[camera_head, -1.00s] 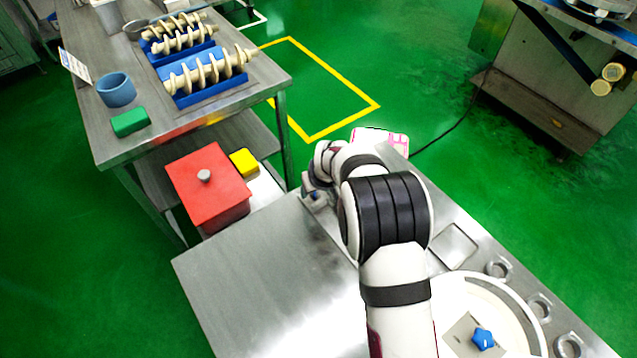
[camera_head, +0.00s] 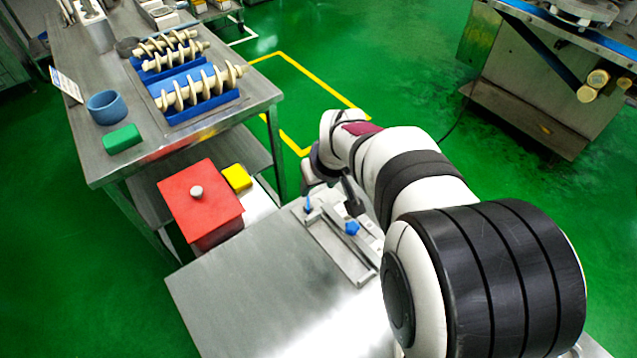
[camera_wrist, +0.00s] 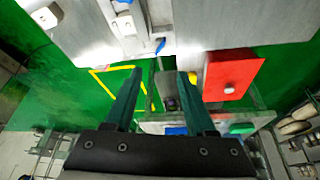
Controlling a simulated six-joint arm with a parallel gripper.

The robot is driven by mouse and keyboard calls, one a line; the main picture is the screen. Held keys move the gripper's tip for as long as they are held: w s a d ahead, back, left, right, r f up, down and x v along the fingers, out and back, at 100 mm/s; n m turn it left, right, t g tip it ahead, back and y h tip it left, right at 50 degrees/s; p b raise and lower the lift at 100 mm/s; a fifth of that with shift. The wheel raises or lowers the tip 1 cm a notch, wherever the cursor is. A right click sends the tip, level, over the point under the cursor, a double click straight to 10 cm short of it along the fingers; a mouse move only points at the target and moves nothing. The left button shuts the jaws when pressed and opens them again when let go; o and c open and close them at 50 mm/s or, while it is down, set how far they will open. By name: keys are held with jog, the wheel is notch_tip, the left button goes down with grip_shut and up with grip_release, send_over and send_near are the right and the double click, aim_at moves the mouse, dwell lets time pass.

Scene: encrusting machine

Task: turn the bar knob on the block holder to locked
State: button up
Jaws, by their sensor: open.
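The metal block holder (camera_head: 335,249) lies on the far end of the steel table, a long channel with rails. A small upright blue knob (camera_head: 308,206) stands at its far left end. A second blue knob (camera_head: 352,229) sits on its right side. I cannot tell from these views which is the bar knob or how it is set. In the wrist view part of the holder (camera_wrist: 158,14) shows at the top, with a blue knob (camera_wrist: 160,46) below it. My gripper (camera_wrist: 160,82) is open with nothing between its fingers; in the head view my wrist is just above the holder's far end.
A red box (camera_head: 203,205) with a knob and a yellow block (camera_head: 237,178) stand left of the table. Another bench (camera_head: 95,155) carries screws in blue trays, a blue cup (camera_head: 107,107) and a green block (camera_head: 123,138). The near tabletop (camera_head: 265,295) is clear.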

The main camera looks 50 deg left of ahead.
jog(key=shift+s+a+m, duration=0.2)
jog(key=shift+s+m, duration=0.2)
jog(key=shift+c, duration=0.6)
jog(key=m+t, duration=0.2)
jog(key=m, duration=0.2)
send_near(308, 203)
jog(key=shift+h, duration=0.4)
jog(key=x, duration=0.8)
jog(key=shift+w+a+f, duration=0.1)
jog(key=shift+a+f, duration=0.15)
jog(key=shift+a, duration=0.2)
grip_shut()
